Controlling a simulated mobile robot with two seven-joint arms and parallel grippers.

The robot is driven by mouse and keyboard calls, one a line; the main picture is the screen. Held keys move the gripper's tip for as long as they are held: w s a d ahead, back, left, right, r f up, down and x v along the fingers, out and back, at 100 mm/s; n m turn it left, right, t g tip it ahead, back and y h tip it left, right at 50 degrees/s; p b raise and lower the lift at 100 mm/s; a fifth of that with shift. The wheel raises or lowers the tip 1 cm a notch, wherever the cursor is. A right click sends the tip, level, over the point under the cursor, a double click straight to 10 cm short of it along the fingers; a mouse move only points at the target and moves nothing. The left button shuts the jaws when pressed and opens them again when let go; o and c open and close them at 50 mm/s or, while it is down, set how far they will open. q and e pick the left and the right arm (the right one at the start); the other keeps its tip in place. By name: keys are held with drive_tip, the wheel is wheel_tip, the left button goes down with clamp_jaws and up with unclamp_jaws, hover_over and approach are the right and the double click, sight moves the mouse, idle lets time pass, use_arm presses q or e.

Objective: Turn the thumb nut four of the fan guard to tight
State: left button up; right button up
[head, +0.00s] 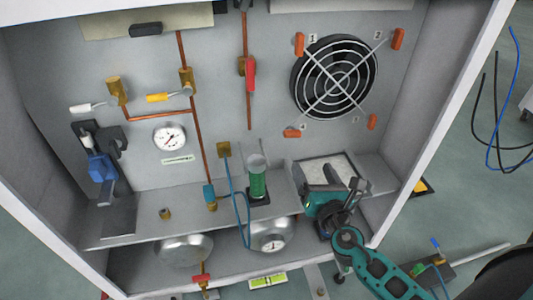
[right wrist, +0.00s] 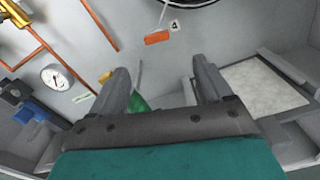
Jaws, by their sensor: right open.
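The fan guard (head: 335,78) is a round wire grille over a dark fan on the cabinet's back wall. Orange thumb nuts sit around it. Thumb nut four (head: 292,133) is the lower left one and lies roughly level. In the right wrist view, thumb nut four (right wrist: 157,38) shows beside its label "4", beyond and above the fingers. My right gripper (head: 316,174) is open and empty, below the nut and apart from it. In the right wrist view, its two fingers (right wrist: 160,70) are spread wide. My left gripper is not in view.
A green-filled glass cylinder (head: 258,180) stands left of my right gripper. A pale framed panel (right wrist: 262,88) lies to its right. Copper pipes with valves and a gauge (head: 169,136) are further left. The wall just below nut four looks clear.

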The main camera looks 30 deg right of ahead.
sight(294, 135)
drive_tip(key=shift+n, duration=0.5)
drive_tip(key=x, duration=1.1)
drive_tip(key=shift+w+a+r, duration=0.1)
drive_tip(key=shift+w+a, duration=0.2)
drive_tip(key=shift+w, duration=0.1)
drive_tip(key=shift+b+x, duration=0.3)
drive_tip(key=shift+x, duration=0.55)
drive_tip(key=shift+r, duration=0.1)
drive_tip(key=shift+c, duration=0.4)
drive_tip(key=c, duration=1)
drive_tip(key=shift+o, duration=0.2)
